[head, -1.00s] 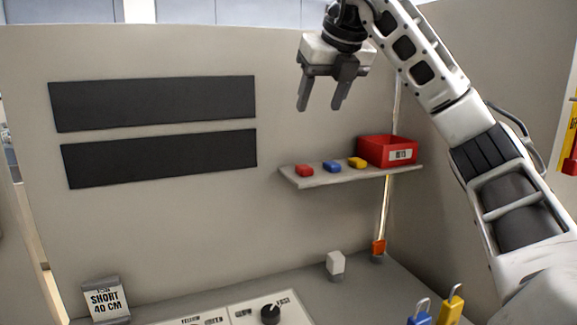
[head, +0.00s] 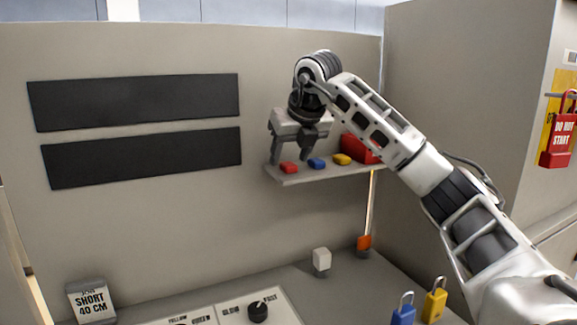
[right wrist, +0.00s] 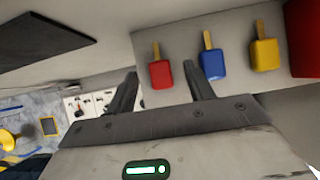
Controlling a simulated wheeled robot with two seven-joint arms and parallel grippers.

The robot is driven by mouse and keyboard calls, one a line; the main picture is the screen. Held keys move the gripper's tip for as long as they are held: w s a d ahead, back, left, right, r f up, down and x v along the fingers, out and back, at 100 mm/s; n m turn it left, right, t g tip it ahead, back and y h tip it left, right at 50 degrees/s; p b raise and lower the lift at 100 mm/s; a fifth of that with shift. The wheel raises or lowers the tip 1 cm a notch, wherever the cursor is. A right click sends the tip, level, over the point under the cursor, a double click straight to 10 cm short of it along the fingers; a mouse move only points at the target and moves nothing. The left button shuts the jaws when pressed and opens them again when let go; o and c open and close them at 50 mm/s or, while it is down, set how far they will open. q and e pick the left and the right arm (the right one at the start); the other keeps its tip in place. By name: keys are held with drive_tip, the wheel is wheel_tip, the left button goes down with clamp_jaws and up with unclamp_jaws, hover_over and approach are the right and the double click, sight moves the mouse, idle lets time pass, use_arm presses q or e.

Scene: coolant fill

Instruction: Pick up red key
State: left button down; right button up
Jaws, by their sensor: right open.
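The red key (head: 289,168) lies at the left end of a small wall shelf (head: 322,173). In the right wrist view the red key (right wrist: 161,75) has a red block body and a thin yellowish shaft. My right gripper (head: 290,158) is open and empty, close above the red key in the head view. In the right wrist view the red key shows beyond and between the two fingers (right wrist: 160,85); I see no contact. My left gripper is not in view.
A blue key (head: 317,163) and a yellow key (head: 342,159) lie to the right of the red one. A red bin (head: 357,147) stands at the shelf's right end, partly behind my arm. Blue (head: 403,312) and yellow (head: 435,300) padlocks stand below on the bench.

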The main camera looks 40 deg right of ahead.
drive_tip(key=shift+x, duration=0.8)
drive_tip(key=c, duration=1)
drive_tip(key=shift+c, duration=0.2)
drive_tip(key=shift+r, duration=0.15)
drive_tip(key=shift+r, duration=0.25)
wheel_tip(320, 180, up, 2)
drive_tip(key=shift+a+r, duration=0.1)
drive_tip(key=shift+r, duration=0.1)
drive_tip(key=s+a+r, duration=0.2)
drive_tip(key=s+r, duration=0.3)
drive_tip(key=s, duration=0.1)
drive_tip(key=s+a+r, duration=0.3)
drive_tip(key=s+r, duration=0.2)
drive_tip(key=s, duration=0.1)
drive_tip(key=shift+s+a, duration=0.3)
drive_tip(key=shift+s, duration=0.1)
